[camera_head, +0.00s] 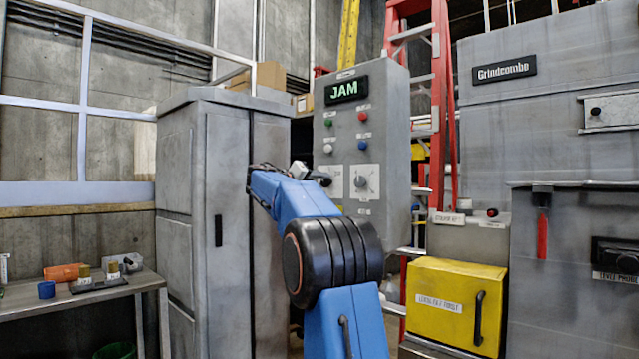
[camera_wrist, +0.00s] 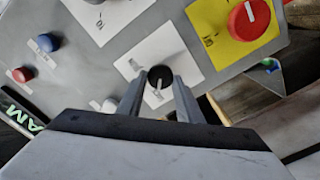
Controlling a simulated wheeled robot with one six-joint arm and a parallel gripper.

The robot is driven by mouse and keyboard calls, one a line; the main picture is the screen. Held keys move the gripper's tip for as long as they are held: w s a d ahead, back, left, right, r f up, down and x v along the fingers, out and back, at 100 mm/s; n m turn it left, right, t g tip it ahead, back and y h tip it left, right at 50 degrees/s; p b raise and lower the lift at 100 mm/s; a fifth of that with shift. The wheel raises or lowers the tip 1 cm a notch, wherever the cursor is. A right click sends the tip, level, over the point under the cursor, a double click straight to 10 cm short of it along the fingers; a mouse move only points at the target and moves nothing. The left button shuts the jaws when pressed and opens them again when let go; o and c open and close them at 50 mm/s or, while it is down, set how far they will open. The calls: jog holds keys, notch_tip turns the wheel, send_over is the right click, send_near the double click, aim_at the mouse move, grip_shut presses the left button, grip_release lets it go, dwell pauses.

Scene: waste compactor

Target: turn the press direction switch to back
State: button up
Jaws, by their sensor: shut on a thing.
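The press direction switch appears to be the black knob (camera_wrist: 160,74) on a white plate in the wrist view; the plate (camera_head: 335,171) shows partly in the head view. My gripper (camera_wrist: 159,84) has one finger on each side of this knob and is shut on it. A pale pointer mark shows on the knob's near side. The plate's small lettering is too blurred to read, so I cannot tell which label the pointer faces.
The grey control panel (camera_head: 395,120) has a JAM display (camera_head: 346,89), several buttons and another grey knob (camera_head: 362,181) on the right. A red knob (camera_wrist: 249,18) on a yellow plate lies close by. A grey cabinet (camera_head: 185,150) stands left of the panel.

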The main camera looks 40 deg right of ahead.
jog(key=shift+n, duration=0.5)
jog(key=o, duration=1)
jog(key=shift+a, duration=0.1)
jog(key=a, duration=0.5)
jog(key=s+a, duration=0.1)
jog(key=a, duration=1.1)
jog(key=shift+s+a, duration=0.15)
